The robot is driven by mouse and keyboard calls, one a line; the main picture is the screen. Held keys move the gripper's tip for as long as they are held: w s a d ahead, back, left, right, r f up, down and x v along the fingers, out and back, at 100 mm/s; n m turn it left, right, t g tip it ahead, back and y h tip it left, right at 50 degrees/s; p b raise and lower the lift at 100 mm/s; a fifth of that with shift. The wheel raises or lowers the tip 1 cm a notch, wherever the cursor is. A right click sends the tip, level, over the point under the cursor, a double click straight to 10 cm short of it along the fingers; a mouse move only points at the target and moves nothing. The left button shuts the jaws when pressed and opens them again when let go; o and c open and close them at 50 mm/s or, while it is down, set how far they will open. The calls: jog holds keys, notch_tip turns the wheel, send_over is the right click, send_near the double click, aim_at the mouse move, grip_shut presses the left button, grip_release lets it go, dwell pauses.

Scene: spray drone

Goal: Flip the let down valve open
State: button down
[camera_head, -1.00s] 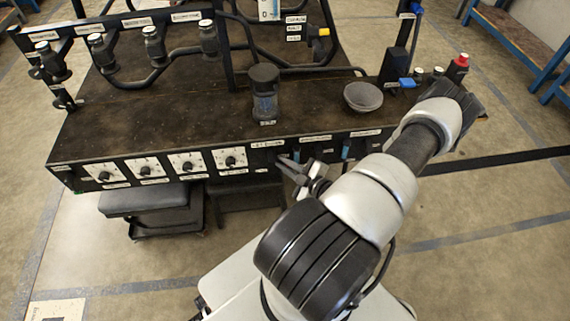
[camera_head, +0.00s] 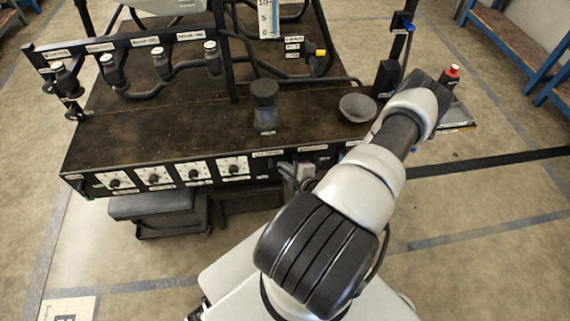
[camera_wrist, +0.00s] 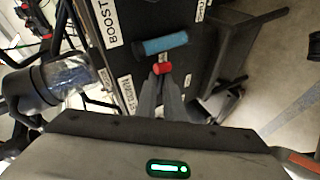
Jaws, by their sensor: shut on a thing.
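The black front panel (camera_head: 200,170) of the workbench carries labelled controls. In the wrist view, the let down valve's red handle (camera_wrist: 162,68) sits on this panel beside a partly hidden white label. My gripper (camera_wrist: 161,80) is at the red handle, shut on it, with its grey fingers pointing at the panel. A blue handle (camera_wrist: 165,43) lies just beyond, beside a label starting "BOOST". In the head view, my gripper (camera_head: 297,176) is against the panel, right of the dials, and hides the valve there.
A clear jar with a black lid (camera_head: 265,106) and a grey bowl (camera_head: 358,107) stand on the bench top. Several round dials (camera_head: 195,170) line the panel's left part. Black bins (camera_head: 158,205) sit below. A red-capped item (camera_head: 450,76) stands behind my arm.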

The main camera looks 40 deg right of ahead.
jog(key=shift+r+n+g+h+p, duration=0.5)
jog(key=shift+n+h+p, duration=0.1)
jog(key=shift+p, duration=0.5)
jog(key=shift+f, duration=0.1)
jog(key=c, duration=1.9)
grip_release()
jog(key=shift+o, duration=0.2)
jog(key=p+v, duration=0.2)
jog(key=v, duration=1.5)
jog(key=shift+s, duration=0.2)
jog(key=shift+a, duration=0.15)
